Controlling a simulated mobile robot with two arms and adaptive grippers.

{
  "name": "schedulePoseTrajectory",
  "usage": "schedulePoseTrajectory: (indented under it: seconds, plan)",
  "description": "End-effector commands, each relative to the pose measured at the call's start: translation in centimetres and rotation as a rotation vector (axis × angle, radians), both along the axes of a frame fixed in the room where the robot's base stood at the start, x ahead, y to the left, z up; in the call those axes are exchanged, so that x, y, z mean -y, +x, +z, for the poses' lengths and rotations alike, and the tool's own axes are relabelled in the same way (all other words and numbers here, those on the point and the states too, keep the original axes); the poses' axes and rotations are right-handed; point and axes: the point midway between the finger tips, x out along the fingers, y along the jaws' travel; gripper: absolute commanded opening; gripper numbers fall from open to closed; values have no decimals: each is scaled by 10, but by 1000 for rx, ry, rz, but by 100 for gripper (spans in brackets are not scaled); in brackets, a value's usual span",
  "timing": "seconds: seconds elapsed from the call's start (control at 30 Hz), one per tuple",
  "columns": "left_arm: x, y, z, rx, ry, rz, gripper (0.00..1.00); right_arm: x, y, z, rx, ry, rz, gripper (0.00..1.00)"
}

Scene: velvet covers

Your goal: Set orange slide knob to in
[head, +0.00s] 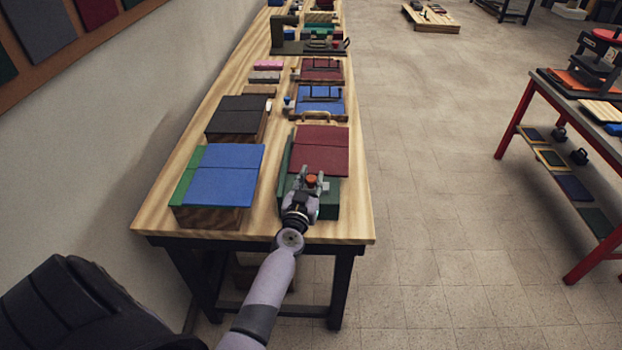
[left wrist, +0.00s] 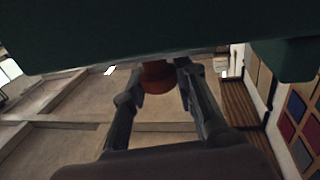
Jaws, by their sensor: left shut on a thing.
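The orange slide knob (head: 312,180) sits at the front of a green box with a dark red top (head: 322,140), near the front end of the wooden workbench. My left gripper (head: 312,186) is at the knob, with a finger on each side of it. In the left wrist view, the knob (left wrist: 157,76) is between the two fingers (left wrist: 162,82), just by the dark green body of the box (left wrist: 130,28). The gripper is shut on the knob. My gripper hides part of the box's front. My right gripper is in neither view.
Blue panels on a wooden block (head: 215,175) lie left of the box, with black panels (head: 240,115) behind them. Blue and red boxes with frames (head: 321,98) stand further back. A red-legged table (head: 530,110) stands to the right, across open floor.

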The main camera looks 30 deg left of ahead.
Motion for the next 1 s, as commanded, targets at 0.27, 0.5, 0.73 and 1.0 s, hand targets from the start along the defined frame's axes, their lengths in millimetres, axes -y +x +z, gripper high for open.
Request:
schedulePoseTrajectory:
  seconds: [0.27,0.5,0.73,1.0]
  plan:
    - [-10,18,0,1,4,-1,0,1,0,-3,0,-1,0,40]
    - [-22,37,0,-1,-1,0,0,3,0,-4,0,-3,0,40]
    - [-22,36,0,0,-2,0,27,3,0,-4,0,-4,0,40]
    - [-22,36,0,-1,-1,0,45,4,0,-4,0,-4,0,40]
